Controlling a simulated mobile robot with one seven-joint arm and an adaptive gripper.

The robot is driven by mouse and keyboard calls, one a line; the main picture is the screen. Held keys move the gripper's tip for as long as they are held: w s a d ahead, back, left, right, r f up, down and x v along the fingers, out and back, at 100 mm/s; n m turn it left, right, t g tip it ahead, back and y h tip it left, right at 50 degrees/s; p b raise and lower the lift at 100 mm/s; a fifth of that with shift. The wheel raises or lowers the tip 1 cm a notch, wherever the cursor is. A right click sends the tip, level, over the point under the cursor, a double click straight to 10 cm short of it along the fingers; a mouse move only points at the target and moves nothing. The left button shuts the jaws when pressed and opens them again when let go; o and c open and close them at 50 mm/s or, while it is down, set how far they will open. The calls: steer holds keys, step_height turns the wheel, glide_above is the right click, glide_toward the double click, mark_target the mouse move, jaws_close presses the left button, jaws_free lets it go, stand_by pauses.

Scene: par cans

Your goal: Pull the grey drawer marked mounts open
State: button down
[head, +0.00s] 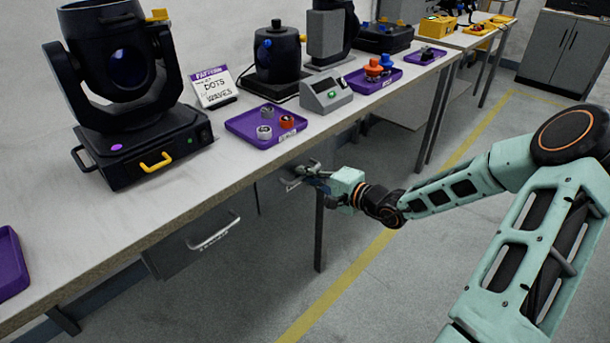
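A grey drawer (169,262) hangs under the front edge of the long table. It has a pale bar handle (213,232) and a small label below it, too small to read for certain. The drawer looks shut or nearly so. My gripper (300,178) is to the right of this drawer, just below the table edge near a table leg. It is apart from the drawer's handle. Its fingers are small and dark against a grey shape under the table, so I cannot tell whether they are open or touching anything.
The table (55,205) carries a black moving-head light (125,85), a purple tray (250,135) with small knobs, a grey console box (326,93) and a sign card (213,87). A table leg (319,235) stands below my gripper. The floor in front is clear.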

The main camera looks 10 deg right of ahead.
stand_by(0.3)
steer(key=f+v, duration=0.2)
steer(key=v, duration=1.1)
steer(key=s+f+v, duration=0.1)
steer(key=f+v, duration=0.2)
steer(key=v, duration=1)
steer(key=shift+s+d+f+p, duration=0.15)
steer(key=shift+s+d+p, duration=0.15)
steer(key=shift+d+p, duration=0.2)
steer(key=c, duration=2.3)
jaws_free()
steer(key=shift+c, duration=0.2)
steer(key=v, duration=1.2)
